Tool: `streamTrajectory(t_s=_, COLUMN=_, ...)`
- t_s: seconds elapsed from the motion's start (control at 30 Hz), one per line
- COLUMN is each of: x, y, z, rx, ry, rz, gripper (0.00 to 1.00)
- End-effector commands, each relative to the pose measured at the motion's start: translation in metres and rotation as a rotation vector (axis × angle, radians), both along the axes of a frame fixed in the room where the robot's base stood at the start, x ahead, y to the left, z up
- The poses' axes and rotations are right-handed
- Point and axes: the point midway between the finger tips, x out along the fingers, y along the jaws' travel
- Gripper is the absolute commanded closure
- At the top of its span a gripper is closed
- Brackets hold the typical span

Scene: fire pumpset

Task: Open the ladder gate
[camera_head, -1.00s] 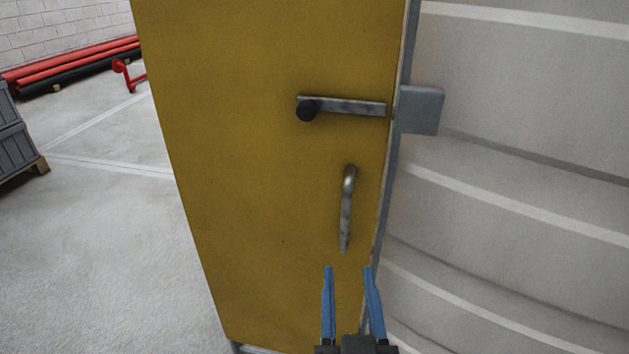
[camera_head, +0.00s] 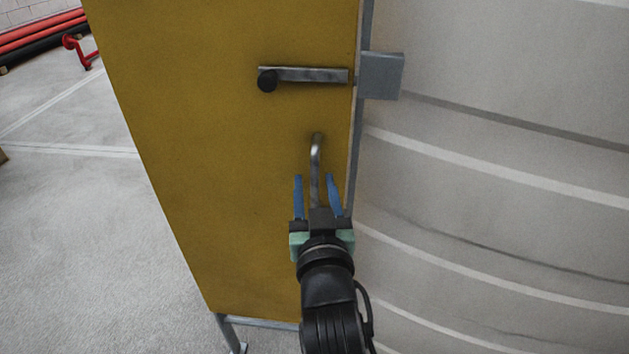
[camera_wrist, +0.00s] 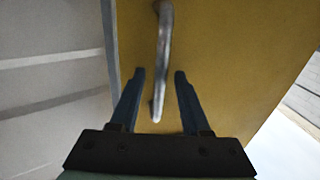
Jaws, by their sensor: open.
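The ladder gate is a yellow panel (camera_head: 220,170) on a grey frame, filling the middle of the head view; it also shows in the wrist view (camera_wrist: 225,50). A metal latch bar (camera_head: 310,75) with a black knob (camera_head: 267,81) lies level near its right edge, reaching toward a grey bracket (camera_head: 381,76). Below it is an upright metal pull handle (camera_head: 316,155). My gripper (camera_head: 314,178) is open with blue fingers, one on each side of the handle's lower part. In the wrist view the handle (camera_wrist: 163,60) runs between the fingers (camera_wrist: 160,73); I see no clear contact.
A large pale curved wall (camera_head: 490,150) with raised bands stands right of the gate. Open concrete floor (camera_head: 80,200) lies to the left. Red and black pipes (camera_head: 40,38) and a red metal piece (camera_head: 82,52) are at the far left by a brick wall.

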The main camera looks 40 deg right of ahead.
Motion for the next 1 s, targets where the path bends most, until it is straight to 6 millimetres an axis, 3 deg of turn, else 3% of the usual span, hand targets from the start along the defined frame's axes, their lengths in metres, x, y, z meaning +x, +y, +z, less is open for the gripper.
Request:
streamTrajectory(t_s=0.37, x=0.0056, y=-0.0043, z=0.0002, rx=0.000, ry=0.000, rz=0.001, gripper=0.53)
streamTrajectory(t_s=0.4, x=0.0056, y=-0.0043, z=0.0002, rx=0.000, ry=0.000, rz=0.000, gripper=0.55)
streamTrajectory(t_s=0.67, x=0.0055, y=-0.0042, z=0.0002, rx=0.000, ry=0.000, rz=0.001, gripper=1.00)
streamTrajectory(t_s=1.0, x=0.0055, y=-0.0041, z=0.0001, rx=0.000, ry=0.000, rz=0.001, gripper=1.00)
